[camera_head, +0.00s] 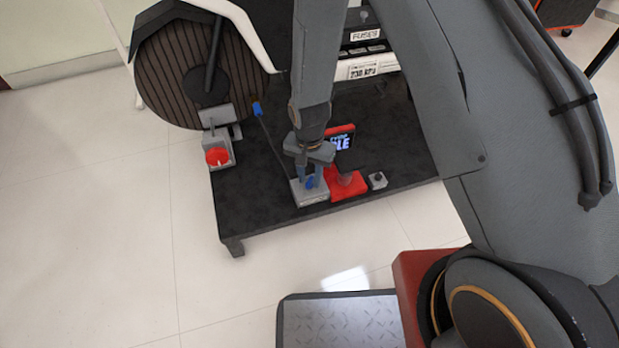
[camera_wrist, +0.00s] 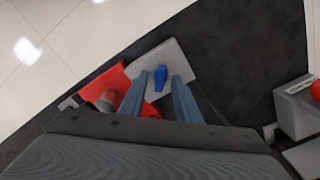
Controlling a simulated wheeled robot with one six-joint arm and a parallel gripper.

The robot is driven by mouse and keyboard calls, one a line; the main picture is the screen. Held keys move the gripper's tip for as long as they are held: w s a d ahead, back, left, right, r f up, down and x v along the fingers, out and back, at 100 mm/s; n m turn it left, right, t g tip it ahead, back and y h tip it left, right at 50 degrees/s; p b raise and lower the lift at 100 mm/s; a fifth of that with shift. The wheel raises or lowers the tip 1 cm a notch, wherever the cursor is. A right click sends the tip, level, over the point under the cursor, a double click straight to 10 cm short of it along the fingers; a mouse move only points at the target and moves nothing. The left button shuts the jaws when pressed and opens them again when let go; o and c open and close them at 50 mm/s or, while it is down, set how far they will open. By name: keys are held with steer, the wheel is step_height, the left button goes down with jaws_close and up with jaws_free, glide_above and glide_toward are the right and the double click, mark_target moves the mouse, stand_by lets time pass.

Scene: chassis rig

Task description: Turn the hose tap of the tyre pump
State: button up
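The hose tap is a small blue handle (camera_wrist: 160,77) on a light grey block (camera_wrist: 176,53), seen in the wrist view just ahead of my fingertips. In the head view the blue tap (camera_head: 310,182) shows beside the fingers, on the grey block (camera_head: 313,198) near the platform's front edge. My gripper (camera_head: 309,178) points down over it. In the wrist view the two blue-grey fingers (camera_wrist: 157,80) are apart, one on each side of the handle. I cannot tell whether either finger touches it. A red pump-like unit (camera_head: 346,184) stands right beside the block.

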steer(key=shift+f, duration=0.1)
jaws_close()
steer(key=shift+n+p, duration=0.4)
steer(key=shift+p, duration=0.1)
steer(key=n+p, duration=0.2)
steer(key=p, duration=0.1)
steer(key=shift+n, duration=0.4)
steer(key=shift+n+p, duration=1.45)
steer(key=shift+n, duration=0.75)
jaws_free()
